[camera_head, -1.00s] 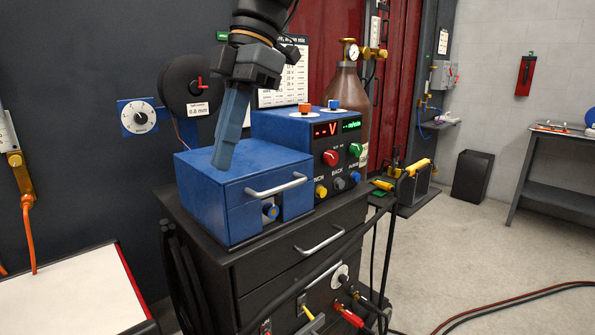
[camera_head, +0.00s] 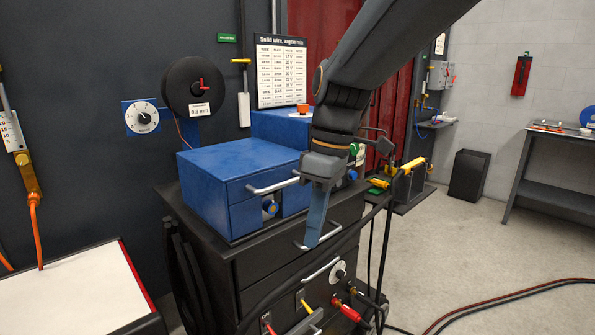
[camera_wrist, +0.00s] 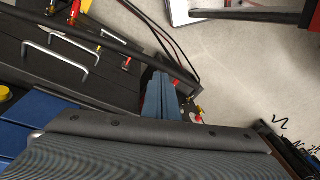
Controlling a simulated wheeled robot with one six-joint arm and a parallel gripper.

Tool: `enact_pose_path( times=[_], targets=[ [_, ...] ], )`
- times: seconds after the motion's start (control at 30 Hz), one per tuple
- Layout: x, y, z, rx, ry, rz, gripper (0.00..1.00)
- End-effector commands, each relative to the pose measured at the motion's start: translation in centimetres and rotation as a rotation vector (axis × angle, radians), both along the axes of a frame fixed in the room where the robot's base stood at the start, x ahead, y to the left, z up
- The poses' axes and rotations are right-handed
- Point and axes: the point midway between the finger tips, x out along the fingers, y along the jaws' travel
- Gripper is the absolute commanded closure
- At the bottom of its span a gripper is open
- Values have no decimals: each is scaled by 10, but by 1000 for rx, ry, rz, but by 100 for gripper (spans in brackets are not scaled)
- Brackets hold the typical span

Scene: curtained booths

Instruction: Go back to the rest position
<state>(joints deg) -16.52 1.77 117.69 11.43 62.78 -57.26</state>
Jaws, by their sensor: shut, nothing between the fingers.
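My gripper (camera_head: 317,220) is in front of the black drawer cabinet (camera_head: 290,255), with its blue-grey fingers pointing down. The fingers are together with nothing between them. In the wrist view my gripper (camera_wrist: 160,95) also shows shut and empty, with the cabinet's drawer handles (camera_wrist: 62,55) to its left. The blue welding unit (camera_head: 228,165) stands on top of the cabinet, behind and left of my gripper.
A wire spool (camera_head: 190,88) and a dial (camera_head: 141,117) are on the dark wall. A white-topped table (camera_head: 75,295) is at the lower left. A workbench (camera_head: 560,150) and a dark bin (camera_head: 469,175) are at the right. Red and black cables (camera_head: 500,300) lie on the otherwise open floor.

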Motion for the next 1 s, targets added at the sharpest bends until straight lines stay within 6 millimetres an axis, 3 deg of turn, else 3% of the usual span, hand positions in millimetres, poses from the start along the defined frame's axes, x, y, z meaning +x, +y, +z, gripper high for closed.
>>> enact_pose_path(
  times=[0.03, 0.2, 0.4, 0.6, 1.0],
  targets=[
    [-7, -25, -22, -32, 14, -140, 100],
    [-36, -95, -86, -121, 29, -619, 100],
    [-79, -147, -135, -174, 31, -1029, 100],
    [-98, -163, -151, -185, 29, -1190, 100],
    [-98, -163, -151, -185, 29, -1192, 100]
  ],
)
